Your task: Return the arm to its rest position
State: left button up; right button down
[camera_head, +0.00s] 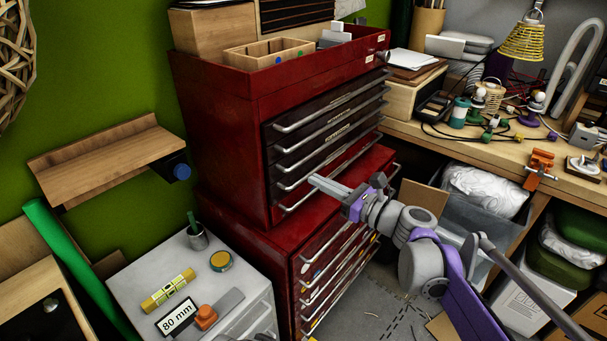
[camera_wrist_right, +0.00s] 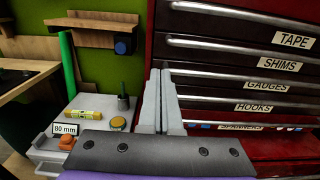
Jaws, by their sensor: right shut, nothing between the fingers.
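My right arm (camera_head: 420,245) comes in from the lower right of the head view, grey and purple. My right gripper (camera_head: 328,186) points left, in front of the lower drawers of the red tool chest (camera_head: 225,150). Its fingers are together with nothing between them. In the right wrist view the gripper (camera_wrist_right: 161,75) points ahead beside the chest's left edge, its fingers side by side. Whether the fingertips touch the chest or a drawer handle, I cannot tell. My left gripper is in neither view.
A white cabinet (camera_head: 140,275) stands at lower left, with a yellow level (camera_head: 168,290), a tape roll (camera_head: 221,261) and an orange-handled tool (camera_head: 205,317) on top. A wooden shelf (camera_head: 105,160) is on the green wall. A cluttered workbench (camera_head: 500,150) is at right.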

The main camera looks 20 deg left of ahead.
jog(key=s+d+f+n+h+p, duration=0.2)
jog(key=s+d+f+n+h, duration=0.3)
jog(key=d, duration=0.7)
jog(key=s+d+f+n+h+p, duration=0.2)
jog(key=s+d+f+n+h, duration=0.3)
jog(key=s+d+n, duration=0.4)
jog(key=s+d+f+n+h+p, duration=0.3)
jog(key=s+d+f+n+h, duration=0.2)
jog(key=s+d, duration=0.8)
jog(key=d+n+h, duration=0.2)
jog(key=shift+s+f+n, duration=0.2)
jog(key=shift+s+n, duration=0.1)
